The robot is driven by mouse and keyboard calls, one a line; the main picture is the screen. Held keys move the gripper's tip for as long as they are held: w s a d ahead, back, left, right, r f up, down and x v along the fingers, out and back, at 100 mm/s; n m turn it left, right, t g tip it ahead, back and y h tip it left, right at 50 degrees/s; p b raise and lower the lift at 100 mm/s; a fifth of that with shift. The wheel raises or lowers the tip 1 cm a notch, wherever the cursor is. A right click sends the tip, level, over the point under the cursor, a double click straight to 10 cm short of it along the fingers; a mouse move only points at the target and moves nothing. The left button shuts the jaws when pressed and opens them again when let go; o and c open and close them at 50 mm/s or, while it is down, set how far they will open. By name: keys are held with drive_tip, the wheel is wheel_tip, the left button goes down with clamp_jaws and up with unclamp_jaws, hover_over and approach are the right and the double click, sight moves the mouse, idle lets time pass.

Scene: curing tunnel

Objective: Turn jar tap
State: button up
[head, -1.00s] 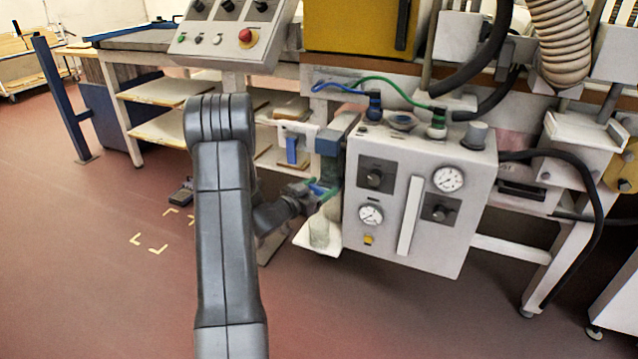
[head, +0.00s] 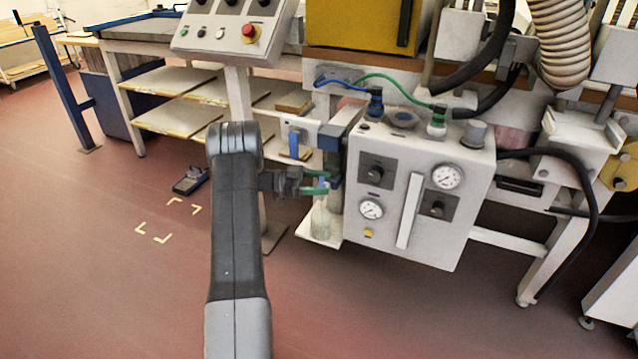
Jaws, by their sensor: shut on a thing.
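My gripper (head: 317,183) has green-tipped fingers and reaches from the left to the space above a clear jar (head: 320,222). Its fingers lie level and are shut on the jar tap (head: 323,184), a small blue part just above the jar that is mostly hidden between the fingertips. The jar stands upright on a small white tray (head: 322,241) at the left side of a grey control box. A dark blue block (head: 331,140) sits above the jar and my gripper. Which way the tap points is too small to tell.
The grey box (head: 420,200) with dials and knobs stands close on the right of my gripper. A separate blue handle (head: 293,146) hangs on a white plate to the upper left. A dark device (head: 190,181) lies on the floor.

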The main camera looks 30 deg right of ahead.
drive_tip(key=shift+s+d+m+g+y, duration=0.1)
drive_tip(key=shift+d+m+g+y, duration=0.2)
drive_tip(key=shift+m+g+y, duration=0.55)
drive_tip(key=shift+g, duration=0.45)
drive_tip(key=o, duration=1)
drive_tip(key=shift+s+r, duration=0.1)
drive_tip(key=shift+a, duration=0.1)
